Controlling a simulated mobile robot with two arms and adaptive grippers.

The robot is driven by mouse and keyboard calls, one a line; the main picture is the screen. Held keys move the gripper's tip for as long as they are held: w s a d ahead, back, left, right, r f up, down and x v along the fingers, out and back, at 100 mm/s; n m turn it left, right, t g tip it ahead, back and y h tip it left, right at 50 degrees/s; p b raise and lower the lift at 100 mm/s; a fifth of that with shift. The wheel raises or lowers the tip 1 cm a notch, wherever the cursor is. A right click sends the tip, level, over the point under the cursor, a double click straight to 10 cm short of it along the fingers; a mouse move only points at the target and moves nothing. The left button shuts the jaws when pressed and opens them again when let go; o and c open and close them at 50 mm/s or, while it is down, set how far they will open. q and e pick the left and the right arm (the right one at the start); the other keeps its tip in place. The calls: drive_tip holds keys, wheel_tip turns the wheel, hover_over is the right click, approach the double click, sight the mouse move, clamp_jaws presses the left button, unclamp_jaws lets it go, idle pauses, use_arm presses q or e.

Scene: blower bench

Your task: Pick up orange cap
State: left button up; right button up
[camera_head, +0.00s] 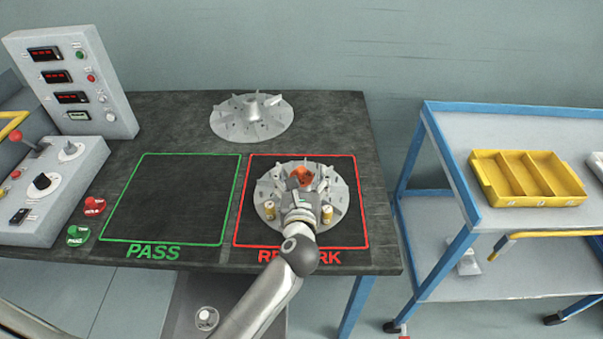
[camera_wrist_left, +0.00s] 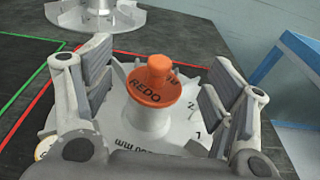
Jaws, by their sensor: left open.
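The orange cap (camera_head: 302,177) sits on the hub of a grey finned blower wheel (camera_head: 341,200) in the red-outlined REWORK square. In the left wrist view the cap (camera_wrist_left: 154,82) is marked "REDO" and stands upright on the pale hub (camera_wrist_left: 147,118). My left gripper (camera_head: 300,188) is over the wheel. In the left wrist view its open fingers (camera_wrist_left: 157,90) stand on both sides of the cap, with a gap on each side. In the head view the gripper hides part of the cap and hub. My right gripper is not in view.
A second blower wheel (camera_head: 252,117) lies at the back of the dark bench. The green PASS square (camera_head: 170,198) is empty. Red (camera_head: 94,205) and green (camera_head: 78,235) caps lie at its left. A blue cart (camera_head: 455,165) with a yellow bin (camera_head: 487,182) stands at the right.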

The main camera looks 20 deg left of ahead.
use_arm(q)
drive_tip(key=shift+x, duration=1.1)
drive_tip(key=shift+w+a+f, duration=0.1)
drive_tip(key=shift+w, duration=0.1)
drive_tip(key=shift+c, duration=0.4)
drive_tip(key=c, duration=0.9)
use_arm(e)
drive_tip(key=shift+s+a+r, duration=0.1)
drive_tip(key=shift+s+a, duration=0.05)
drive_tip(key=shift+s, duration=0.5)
